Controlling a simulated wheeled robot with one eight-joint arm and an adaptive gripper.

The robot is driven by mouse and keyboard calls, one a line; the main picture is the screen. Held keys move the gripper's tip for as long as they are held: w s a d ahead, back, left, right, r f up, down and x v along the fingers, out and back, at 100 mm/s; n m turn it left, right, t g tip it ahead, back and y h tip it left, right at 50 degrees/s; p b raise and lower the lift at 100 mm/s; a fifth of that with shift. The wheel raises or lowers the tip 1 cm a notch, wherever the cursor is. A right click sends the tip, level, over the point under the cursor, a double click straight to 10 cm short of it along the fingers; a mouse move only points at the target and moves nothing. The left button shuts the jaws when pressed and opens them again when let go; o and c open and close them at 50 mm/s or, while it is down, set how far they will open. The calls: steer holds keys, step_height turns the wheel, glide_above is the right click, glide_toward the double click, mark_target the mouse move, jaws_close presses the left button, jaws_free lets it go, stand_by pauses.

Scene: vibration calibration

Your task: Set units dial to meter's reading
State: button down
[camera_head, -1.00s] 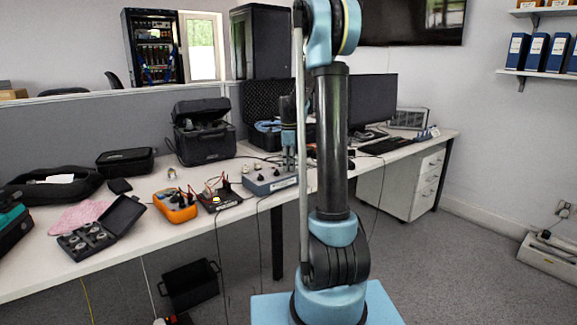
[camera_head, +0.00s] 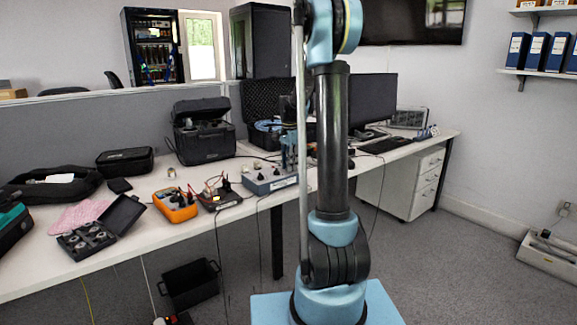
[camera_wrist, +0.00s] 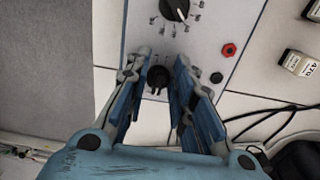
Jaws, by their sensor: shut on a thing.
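A grey instrument box (camera_head: 262,187) with dials on its top stands on the bench, partly behind my arm. Its pale panel (camera_wrist: 206,20) fills the upper middle of the wrist view. My gripper (camera_wrist: 161,64) is over the panel, its fingers on either side of a small black knob (camera_wrist: 158,79), and is shut on it. Another black dial (camera_wrist: 177,9) with a white pointer line and printed marks around it sits further up the panel. Its labels are too small to read. In the head view my gripper (camera_head: 289,152) is low over the box. No meter reading is legible.
Red (camera_wrist: 229,50) and black (camera_wrist: 217,78) sockets lie right of the knob. An orange handheld meter (camera_head: 176,205), a small dark device (camera_head: 219,196) with leads and an open black case (camera_head: 100,230) stand left of the box. Black cables (camera_wrist: 265,122) run nearby.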

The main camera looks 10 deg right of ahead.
steer(key=n, duration=0.3)
steer(key=shift+s+d+n, duration=0.1)
steer(key=shift+n, duration=0.3)
steer(key=n, duration=0.3)
steer(key=shift+s+d, duration=0.1)
steer(key=shift+d, duration=0.05)
steer(key=n, duration=0.7)
steer(key=shift+d, duration=0.25)
steer(key=n, duration=0.3)
steer(key=shift+d, duration=0.15)
steer(key=n, duration=0.4)
steer(key=shift+d, duration=0.1)
steer(key=n, duration=0.6)
steer(key=shift+w+d, duration=0.15)
steer(key=shift+w, duration=0.15)
steer(key=c, duration=1.6)
jaws_free()
